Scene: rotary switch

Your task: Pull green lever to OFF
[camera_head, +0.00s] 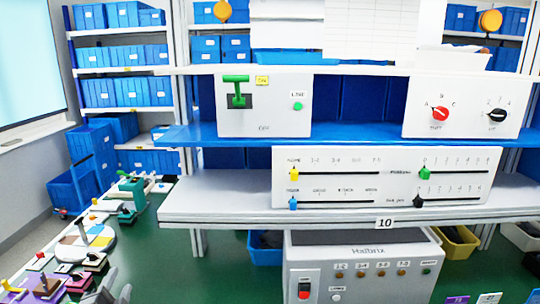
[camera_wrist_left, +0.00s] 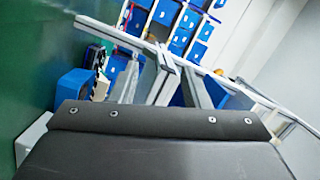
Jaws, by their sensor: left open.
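The green lever (camera_head: 237,80) has a T-shaped handle and sits at the top of a dark slot in a white panel (camera_head: 285,115) on the upper shelf. A yellow label (camera_head: 262,80), probably ON, is beside the handle, and OFF is printed lower on the panel. My left gripper (camera_head: 114,285) shows partly at the bottom left of the head view, open, low and far from the lever. The left wrist view shows the dark gripper body, with shelving and blue bins beyond; the lever is not seen there. My right gripper is not in view.
A round LINE button (camera_head: 298,106) is on the same panel. A panel with red and black knobs (camera_head: 440,114) stands right, and a slider panel (camera_head: 386,178) below. A bench with mixed parts (camera_head: 100,237) lies at left. The space before the lever looks clear.

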